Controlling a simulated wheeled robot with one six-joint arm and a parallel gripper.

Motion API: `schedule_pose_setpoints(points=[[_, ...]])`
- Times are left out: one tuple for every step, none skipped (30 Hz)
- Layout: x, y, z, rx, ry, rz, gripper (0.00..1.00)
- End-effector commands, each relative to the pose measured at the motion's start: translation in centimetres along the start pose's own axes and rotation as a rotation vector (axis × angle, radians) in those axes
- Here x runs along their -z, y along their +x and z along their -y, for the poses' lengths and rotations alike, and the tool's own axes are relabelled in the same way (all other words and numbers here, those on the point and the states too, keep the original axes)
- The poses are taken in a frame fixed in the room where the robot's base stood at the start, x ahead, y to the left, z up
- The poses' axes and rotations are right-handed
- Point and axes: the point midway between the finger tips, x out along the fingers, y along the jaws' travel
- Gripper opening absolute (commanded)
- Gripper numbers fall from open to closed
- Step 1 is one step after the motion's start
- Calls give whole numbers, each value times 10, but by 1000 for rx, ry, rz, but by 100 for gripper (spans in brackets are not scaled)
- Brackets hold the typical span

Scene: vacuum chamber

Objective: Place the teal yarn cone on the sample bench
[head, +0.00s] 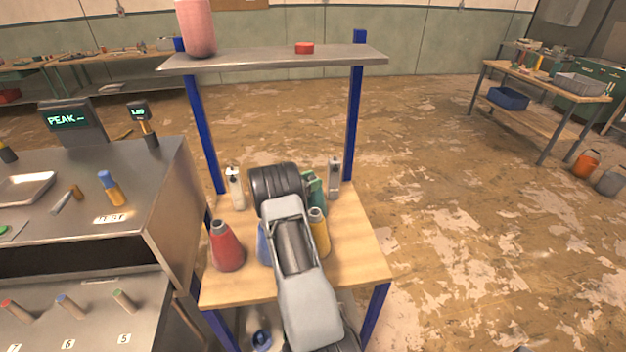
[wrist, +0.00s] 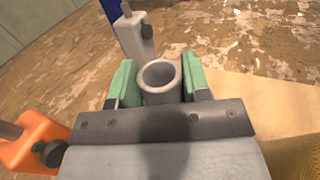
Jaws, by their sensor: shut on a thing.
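My gripper (wrist: 160,85) has two green fingers shut on a grey hollow tube (wrist: 159,80), seen from above in the wrist view. It looks like the top of a yarn cone; its body is hidden, so I cannot confirm the teal colour. In the head view my arm covers the gripper's grip, with only some green (head: 316,190) showing beside it. A red cone (head: 228,248) and a yellow cone (head: 319,235) with grey tops stand on a wooden bench (head: 362,262), with a blue one (head: 262,245) partly hidden. I cannot tell which bench is the sample bench.
Pale bottles (head: 235,188) (head: 334,178) stand at the bench's back, near blue posts (head: 354,120). A metal shelf (head: 340,55) spans above. A metal console (head: 150,190) adjoins on the left. Another wooden bench (head: 550,88) stands far right, with open floor (head: 440,200) between.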

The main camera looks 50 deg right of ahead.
Motion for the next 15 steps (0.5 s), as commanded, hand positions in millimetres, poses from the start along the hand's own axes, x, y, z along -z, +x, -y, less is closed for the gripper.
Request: schedule_pose_setpoints(points=[[-1,0,0,0,2,2,0],[-1,0,0,0,2,2,0],[-1,0,0,0,2,2,0],[-1,0,0,0,2,2,0],[-1,0,0,0,2,2,0],[0,0,0,0,2,1,0],[1,0,0,1,2,1,0],[2,0,0,1,2,1,0],[4,0,0,1,0,0,44],[2,0,0,1,0,0,47],[2,0,0,1,0,0,50],[2,0,0,1,0,0,54],[2,0,0,1,0,-1,57],[2,0,0,1,0,-1,60],[2,0,0,0,0,-1,64]])
